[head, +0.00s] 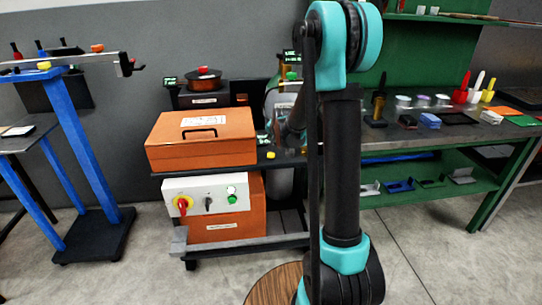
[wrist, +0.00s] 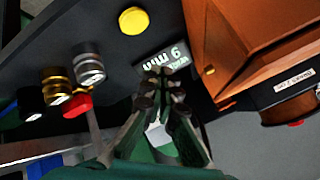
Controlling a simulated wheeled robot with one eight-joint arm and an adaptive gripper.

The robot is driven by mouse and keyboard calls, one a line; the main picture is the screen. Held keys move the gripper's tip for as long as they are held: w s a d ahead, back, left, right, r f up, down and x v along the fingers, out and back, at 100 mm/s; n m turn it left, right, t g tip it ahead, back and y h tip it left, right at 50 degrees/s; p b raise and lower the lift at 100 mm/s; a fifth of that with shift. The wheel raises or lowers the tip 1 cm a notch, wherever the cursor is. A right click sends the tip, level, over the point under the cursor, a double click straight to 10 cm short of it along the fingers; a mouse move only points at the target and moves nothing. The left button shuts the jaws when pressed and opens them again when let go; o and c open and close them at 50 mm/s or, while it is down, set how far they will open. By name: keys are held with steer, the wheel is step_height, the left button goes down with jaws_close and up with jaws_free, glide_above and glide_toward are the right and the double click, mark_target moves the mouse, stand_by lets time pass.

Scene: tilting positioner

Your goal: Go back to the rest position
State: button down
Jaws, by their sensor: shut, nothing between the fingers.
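My gripper (wrist: 161,84) shows in the wrist view with its two dark fingers converging and their tips together, holding nothing. The fingertips lie in front of a small lit display (wrist: 165,58) on a dark panel (wrist: 105,22); I cannot tell whether they touch it. In the head view my black and teal arm stands upright right of centre, and the gripper is mostly hidden behind it.
An orange toolbox (head: 200,138) sits on a cart left of my arm, above a white control box (head: 208,197). A green workbench (head: 470,135) with small items stands right. A blue stand (head: 85,150) is at left.

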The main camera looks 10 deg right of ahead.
steer(key=s+d+f+n+g, duration=0.1)
steer(key=s+n, duration=0.1)
steer(key=s, duration=1.1)
steer(key=s+d+f+n+g, duration=0.1)
steer(key=s+f+n+g, duration=0.1)
steer(key=s, duration=1.2)
steer(key=s+d+f+n+g+h, duration=0.1)
steer(key=s+d+n+g, duration=0.1)
steer(key=s, duration=1.2)
steer(key=shift+f+n, duration=0.35)
steer(key=shift+n, duration=0.55)
steer(key=shift+w, duration=0.15)
step_height(320, 180, up, 8)
steer(key=r+m+t+y, duration=0.1)
steer(key=m+t, duration=0.4)
steer(key=m, duration=0.3)
glide_above(271, 155)
steer(key=shift+d+f, duration=0.1)
steer(key=shift+f, duration=0.15)
steer(key=shift+f, duration=4.4)
